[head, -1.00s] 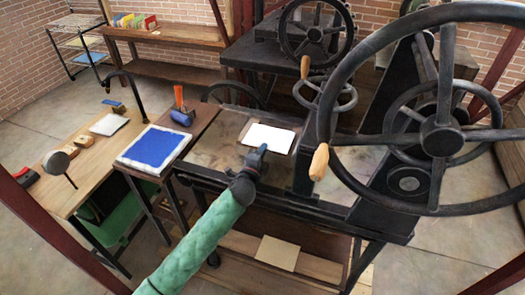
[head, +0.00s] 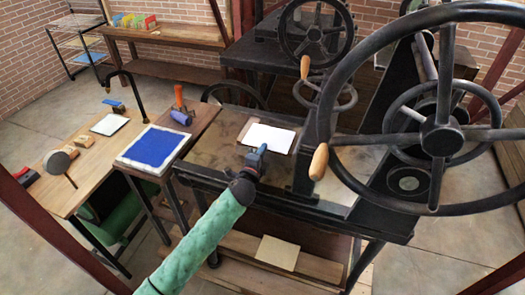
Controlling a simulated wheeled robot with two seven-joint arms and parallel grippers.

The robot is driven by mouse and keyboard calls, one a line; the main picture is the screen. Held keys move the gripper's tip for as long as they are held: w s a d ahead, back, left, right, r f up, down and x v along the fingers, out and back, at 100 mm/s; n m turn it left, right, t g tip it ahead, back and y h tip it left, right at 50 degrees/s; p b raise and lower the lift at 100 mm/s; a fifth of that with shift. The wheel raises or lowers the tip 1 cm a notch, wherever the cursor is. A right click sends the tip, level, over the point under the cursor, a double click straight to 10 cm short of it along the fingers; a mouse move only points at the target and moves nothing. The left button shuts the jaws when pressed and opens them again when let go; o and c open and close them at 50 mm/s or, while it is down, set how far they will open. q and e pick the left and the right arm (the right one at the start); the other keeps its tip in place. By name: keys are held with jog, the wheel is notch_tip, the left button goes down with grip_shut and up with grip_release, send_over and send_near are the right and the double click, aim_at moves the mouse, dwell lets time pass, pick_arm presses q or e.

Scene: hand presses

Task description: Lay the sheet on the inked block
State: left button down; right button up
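The white sheet (head: 269,138) lies flat on the bed of the large press, with a brown edge of what looks like a block (head: 243,131) showing at its left. The sheet hides the rest of that block, so I cannot see its inked face. My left gripper (head: 257,153), on the green-sleeved arm, is at the sheet's near edge. The fingers are small and seen from behind, so I cannot tell whether they are open or touch the sheet. My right gripper is not in view.
The press's big handwheel (head: 442,136) with its wooden handle (head: 319,162) stands close at the right. A blue ink slab (head: 152,146) and a roller (head: 181,115) are on the side stand. A wooden table (head: 64,187) holds small tools. A pale sheet (head: 277,252) lies on the lower shelf.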

pick_arm(q)
jog(key=shift+s+f, duration=0.2)
jog(key=shift+f, duration=0.95)
jog(key=c, duration=2.1)
grip_release()
jog(key=o, duration=0.3)
jog(key=shift+c, duration=1.1)
jog(key=shift+f, duration=0.25)
jog(key=shift+r+p, duration=0.3)
jog(key=shift+r, duration=0.1)
jog(key=shift+o, duration=0.2)
jog(key=shift+s+a, duration=0.2)
jog(key=shift+s, duration=0.2)
jog(key=shift+s+a, duration=0.15)
jog(key=shift+s, duration=0.25)
jog(key=shift+a+p, duration=0.15)
jog(key=shift+p, duration=0.15)
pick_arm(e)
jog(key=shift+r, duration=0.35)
